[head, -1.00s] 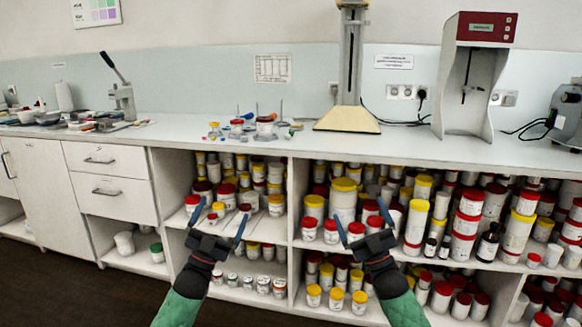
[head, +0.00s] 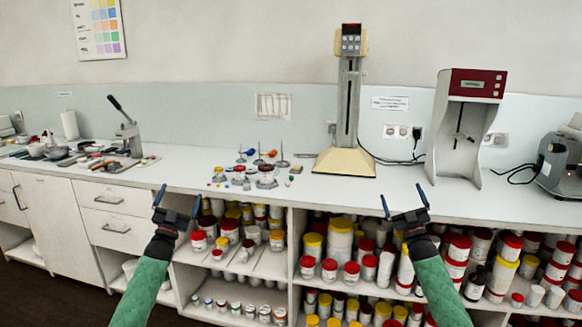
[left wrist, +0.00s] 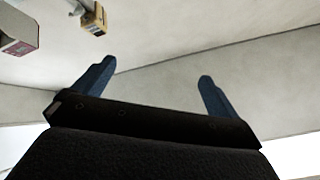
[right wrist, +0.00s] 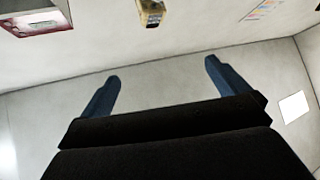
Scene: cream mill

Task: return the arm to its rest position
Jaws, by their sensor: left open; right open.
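My left gripper (head: 177,199) is open and empty in the head view, in front of the counter's front edge, with its fingers pointing up. My right gripper (head: 404,202) is open and empty too, in front of the counter edge further right.
The white counter (head: 330,198) runs across the view above shelves of jars (head: 340,240). On it stand a beige-based column device (head: 346,160), a red-topped machine (head: 468,120), a lever press (head: 128,130) and small jars (head: 265,174). A grey machine (head: 563,160) stands at the right.

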